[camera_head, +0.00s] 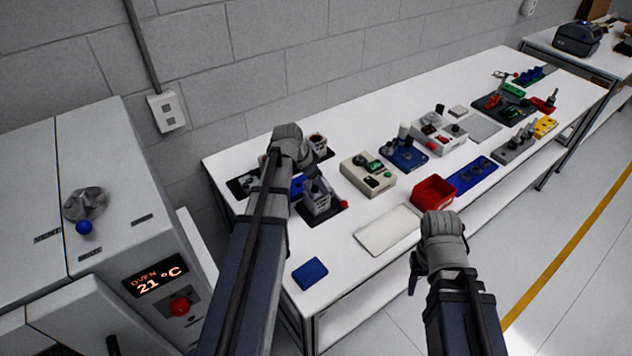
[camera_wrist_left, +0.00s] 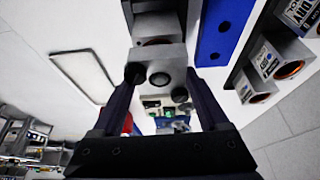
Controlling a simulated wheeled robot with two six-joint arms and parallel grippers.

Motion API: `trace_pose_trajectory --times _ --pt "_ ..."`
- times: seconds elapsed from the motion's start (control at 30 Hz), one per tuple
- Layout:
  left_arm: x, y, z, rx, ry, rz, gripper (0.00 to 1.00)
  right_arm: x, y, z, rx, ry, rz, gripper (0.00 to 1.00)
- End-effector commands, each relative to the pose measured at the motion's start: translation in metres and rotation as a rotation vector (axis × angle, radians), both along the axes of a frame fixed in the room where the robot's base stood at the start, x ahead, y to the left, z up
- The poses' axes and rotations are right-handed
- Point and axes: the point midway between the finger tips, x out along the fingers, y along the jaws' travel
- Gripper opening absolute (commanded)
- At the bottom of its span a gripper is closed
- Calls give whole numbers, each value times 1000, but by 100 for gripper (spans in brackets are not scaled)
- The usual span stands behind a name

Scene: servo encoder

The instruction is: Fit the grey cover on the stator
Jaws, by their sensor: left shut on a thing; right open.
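My left gripper (camera_wrist_left: 163,76) is shut on a grey block-like piece (camera_wrist_left: 160,54) with dark round features, seen in the left wrist view; I take it for the grey cover. A grey upright fixture (camera_head: 317,197) stands on a dark mat just right of that arm. I cannot tell which part is the stator. My right gripper (camera_head: 412,284) is open, in front of the bench's near edge, holding nothing visible.
The white bench (camera_head: 270,235) carries a beige unit (camera_head: 368,172), a red bin (camera_head: 433,193), a white tray (camera_head: 388,230), a blue rail (camera_head: 472,174) and a blue pad (camera_head: 310,273). An oven (camera_head: 160,280) stands at left. The bench is clear around the blue pad.

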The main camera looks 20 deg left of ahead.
Motion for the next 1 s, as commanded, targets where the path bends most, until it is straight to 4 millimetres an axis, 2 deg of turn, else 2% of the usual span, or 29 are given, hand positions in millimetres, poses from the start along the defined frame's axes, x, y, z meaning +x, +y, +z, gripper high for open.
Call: trace_pose_trajectory --times 0.63,0.67,0.83,1.0 --pt "0 0 -20 0 0 0 13 0 0 -20 0 0 0 50" --pt "0 0 -18 0 0 0 79 0 0 -18 0 0 0 50" --pt "0 0 -17 0 0 0 98 0 0 -18 0 0 0 50" --pt "0 0 -18 0 0 0 100 0 0 -18 0 0 0 50"
